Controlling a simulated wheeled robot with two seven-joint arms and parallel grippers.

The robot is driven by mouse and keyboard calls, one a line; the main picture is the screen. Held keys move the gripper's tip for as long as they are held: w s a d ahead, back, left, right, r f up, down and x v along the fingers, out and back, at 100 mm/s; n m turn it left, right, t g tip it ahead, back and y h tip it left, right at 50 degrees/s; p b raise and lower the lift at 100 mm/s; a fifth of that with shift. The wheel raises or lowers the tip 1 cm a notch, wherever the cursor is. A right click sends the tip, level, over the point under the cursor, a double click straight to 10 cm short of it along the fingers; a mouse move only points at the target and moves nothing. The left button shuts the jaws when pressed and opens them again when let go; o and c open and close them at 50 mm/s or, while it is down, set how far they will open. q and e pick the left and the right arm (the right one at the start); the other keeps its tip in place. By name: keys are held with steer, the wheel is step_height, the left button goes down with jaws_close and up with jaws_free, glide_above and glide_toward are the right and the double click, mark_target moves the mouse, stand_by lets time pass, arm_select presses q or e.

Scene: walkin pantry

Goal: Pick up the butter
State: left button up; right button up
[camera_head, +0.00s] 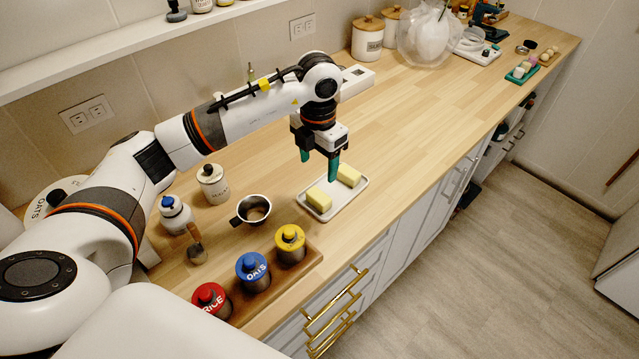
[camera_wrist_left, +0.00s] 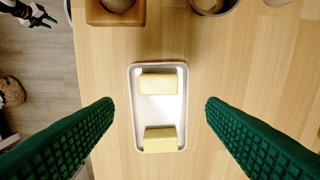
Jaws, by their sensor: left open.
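Two pale yellow blocks of butter lie on a white tray (camera_head: 331,210) on the wooden counter. In the head view one butter block (camera_head: 319,199) is at the near left end and the other butter block (camera_head: 349,175) at the far right end. In the left wrist view one butter block (camera_wrist_left: 158,88) is in the upper half of the tray (camera_wrist_left: 158,67) and the other butter block (camera_wrist_left: 160,139) at its lower end. My left gripper (camera_head: 319,168) points down above the tray, apart from the butter. Its green fingers (camera_wrist_left: 158,125) are wide open and empty.
A metal cup (camera_head: 253,209) stands left of the tray. Canisters with red (camera_head: 211,299), blue (camera_head: 252,270) and yellow (camera_head: 290,243) lids stand on a wooden board near the front edge. A white jar (camera_head: 213,184) stands behind. The counter right of the tray is clear.

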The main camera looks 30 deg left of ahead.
arm_select(q)
steer(key=p, duration=0.2)
glide_above(316, 197)
steer(key=f, duration=0.4)
steer(key=shift+s+d+f, duration=0.1)
steer(key=shift+d+f, duration=0.2)
steer(key=shift+f, duration=0.4)
steer(key=f, duration=0.1)
steer(key=f+p, duration=0.1)
steer(key=f, duration=0.1)
steer(key=f+p, duration=0.1)
steer(key=shift+a+f, duration=0.15)
steer(key=shift+a, duration=0.1)
steer(key=shift+f, duration=0.5)
steer(key=c, duration=0.7)
steer(key=shift+c, duration=0.3)
arm_select(e)
steer(key=s+r, duration=0.1)
steer(key=r, duration=0.1)
steer(key=s+d+r, duration=0.1)
steer(key=s+r, duration=0.1)
steer(key=shift+s+r, duration=0.15)
